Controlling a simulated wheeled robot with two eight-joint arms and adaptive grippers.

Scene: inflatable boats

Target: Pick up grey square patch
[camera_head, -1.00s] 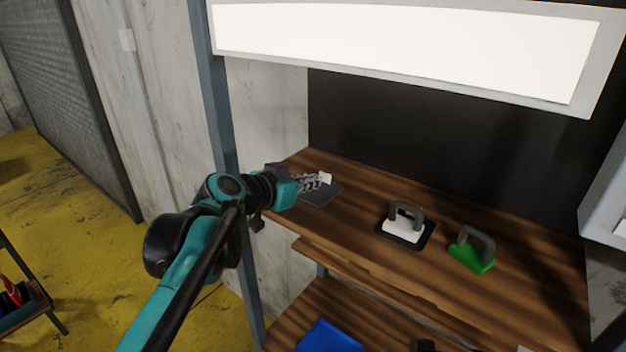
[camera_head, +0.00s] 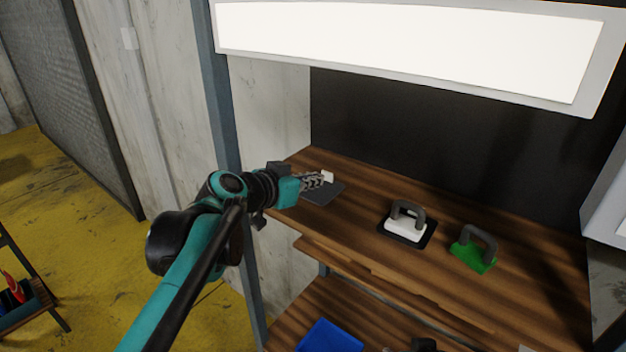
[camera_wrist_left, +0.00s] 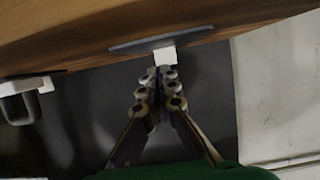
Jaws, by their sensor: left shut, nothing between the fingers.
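The grey square patch (camera_head: 323,193) lies flat near the left end of the wooden shelf. A small white block (camera_head: 327,176) shows at its far side. In the left wrist view the patch (camera_wrist_left: 135,45) appears nearly edge-on as a thin grey slab, with the white block (camera_wrist_left: 165,56) against it. My left gripper (camera_head: 318,180) is over the patch, fingers together at the white block. In the left wrist view the fingertips (camera_wrist_left: 161,76) meet just short of the block, with nothing seen between them. Whether they touch it I cannot tell. My right gripper is not in view.
A white piece with a grey handle (camera_head: 405,226) on a black square and a green piece with a grey handle (camera_head: 474,250) stand to the right on the wooden shelf (camera_head: 350,235). A blue item (camera_head: 330,337) lies on the lower shelf. A post (camera_head: 222,110) rises beside my left arm.

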